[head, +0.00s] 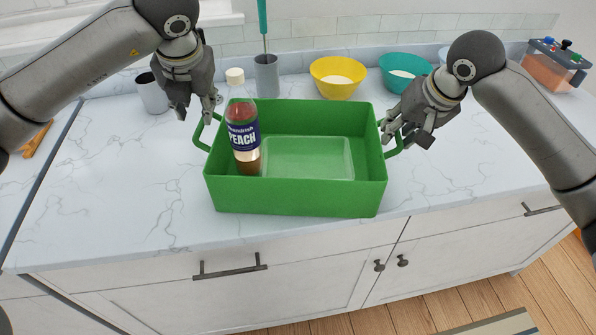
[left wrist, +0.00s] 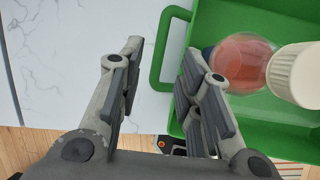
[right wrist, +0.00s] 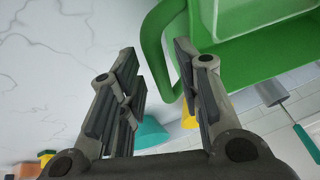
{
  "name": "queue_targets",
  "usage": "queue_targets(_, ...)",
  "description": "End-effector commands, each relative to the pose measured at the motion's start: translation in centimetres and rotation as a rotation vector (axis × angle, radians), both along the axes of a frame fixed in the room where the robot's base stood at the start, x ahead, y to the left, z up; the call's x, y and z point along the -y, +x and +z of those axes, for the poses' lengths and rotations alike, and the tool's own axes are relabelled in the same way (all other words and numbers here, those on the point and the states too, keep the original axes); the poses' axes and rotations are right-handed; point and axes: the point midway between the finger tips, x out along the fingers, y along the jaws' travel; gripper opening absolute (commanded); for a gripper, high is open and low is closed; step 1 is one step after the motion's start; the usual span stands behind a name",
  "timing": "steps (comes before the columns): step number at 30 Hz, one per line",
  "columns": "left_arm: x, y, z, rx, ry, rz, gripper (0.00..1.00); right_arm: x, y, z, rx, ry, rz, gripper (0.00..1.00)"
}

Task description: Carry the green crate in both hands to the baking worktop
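The green crate (head: 295,198) sits upright on the marble worktop near its front edge, a loop handle at each end. My left gripper (head: 198,110) is open above the left handle (head: 199,137); in the left wrist view that handle (left wrist: 157,62) appears between the spread fingers. My right gripper (head: 407,137) is open at the right handle (head: 397,149); in the right wrist view that handle (right wrist: 150,45) lies between the spread fingers. I cannot tell whether either gripper touches its handle.
Behind the crate stand a grey utensil cup (head: 267,78), a yellow bowl (head: 336,88) and a teal bowl (head: 402,64). A grey cup (head: 152,95) stands at the back left. A container with an orange lower part (head: 553,66) is at the back right.

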Motion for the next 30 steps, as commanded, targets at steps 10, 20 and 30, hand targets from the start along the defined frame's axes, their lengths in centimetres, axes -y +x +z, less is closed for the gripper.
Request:
queue_targets(10,0.0,0.0,0.0,0.001,0.000,0.000,0.33,1.4,-2.6,6.6,0.007,0.001,0.000,0.33)
queue_targets(20,0.0,0.0,0.0,0.001,0.000,0.001,0.33,2.1,-4.1,9.9,0.003,0.000,-0.001,0.33)
queue_targets(30,0.0,0.0,0.0,0.001,0.000,0.001,0.33,2.2,-4.1,10.0,0.002,-0.001,-0.002,0.33)
